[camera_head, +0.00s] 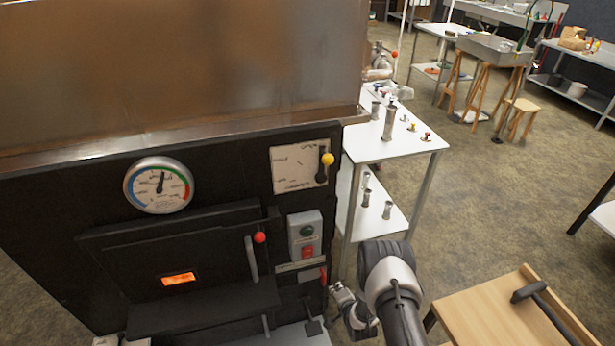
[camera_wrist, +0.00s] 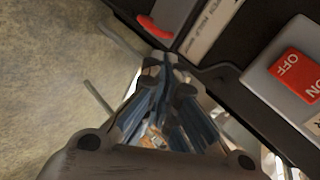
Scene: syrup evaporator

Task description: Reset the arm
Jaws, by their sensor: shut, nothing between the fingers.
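My gripper (camera_head: 343,294) hangs low at the right front corner of the black evaporator (camera_head: 60,230), beside its switch box. In the wrist view my gripper (camera_wrist: 165,62) is shut, with its fingertips together and nothing held. The fingertips are close to a red part (camera_wrist: 156,27) on the dark panel; I cannot tell whether they touch it.
A round gauge (camera_head: 159,185), a red-knobbed door handle (camera_head: 250,258) and a yellow-knobbed lever (camera_head: 323,167) are on the evaporator front. A white table (camera_head: 375,149) with metal cylinders stands behind my arm. A wooden cart (camera_head: 490,318) is at lower right. Open floor (camera_head: 480,190) lies beyond.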

